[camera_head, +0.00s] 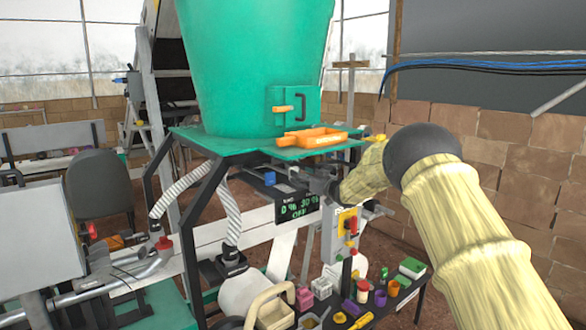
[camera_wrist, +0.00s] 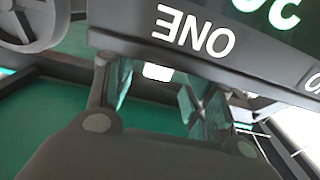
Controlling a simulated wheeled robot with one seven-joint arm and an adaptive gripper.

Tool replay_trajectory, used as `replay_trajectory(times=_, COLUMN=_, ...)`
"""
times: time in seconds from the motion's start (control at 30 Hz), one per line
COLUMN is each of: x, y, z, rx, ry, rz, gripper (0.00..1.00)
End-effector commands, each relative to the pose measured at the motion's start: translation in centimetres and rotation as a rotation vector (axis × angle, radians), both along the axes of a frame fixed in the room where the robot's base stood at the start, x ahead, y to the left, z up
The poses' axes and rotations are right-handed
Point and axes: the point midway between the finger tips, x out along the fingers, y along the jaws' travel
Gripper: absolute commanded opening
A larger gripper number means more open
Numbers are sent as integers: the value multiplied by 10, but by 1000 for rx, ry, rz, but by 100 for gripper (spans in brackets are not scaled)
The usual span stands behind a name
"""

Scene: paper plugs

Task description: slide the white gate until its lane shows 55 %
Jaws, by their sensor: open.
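A dark display (camera_head: 298,206) with green characters hangs under the green hopper. It appears to read 0 % and 30 %, with OFF below; which figure belongs to the white gate's lane is not clear. My gripper (camera_head: 320,182) is beside the display, under the hopper's table, partly hidden by my arm. In the wrist view my gripper (camera_wrist: 158,92) is open, its fingers on either side of a small white block (camera_wrist: 157,72), apparently the white gate's tab. The block shows below a dark panel marked ONE (camera_wrist: 194,30). Whether the fingers touch it cannot be told.
The green hopper (camera_head: 255,70) stands on a green table (camera_head: 215,143) with an orange tray (camera_head: 311,137). Ribbed hoses (camera_head: 229,212) hang at the left. A red and yellow switch box (camera_head: 347,224) and a bench of small parts (camera_head: 390,302) are below.

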Motion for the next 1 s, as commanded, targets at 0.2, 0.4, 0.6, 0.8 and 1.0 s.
replay_trajectory(times=0.2, x=7, y=5, z=1, rx=0, ry=0, rz=1, gripper=54)
replay_trajectory(times=0.4, x=13, y=9, z=0, rx=0, ry=0, rz=1, gripper=54)
replay_trajectory(times=0.6, x=20, y=13, z=0, rx=0, ry=0, rz=0, gripper=54)
replay_trajectory(times=0.8, x=26, y=18, z=0, rx=1, ry=1, rz=1, gripper=54)
replay_trajectory(times=1.0, x=30, y=20, z=0, rx=0, ry=0, rz=1, gripper=54)
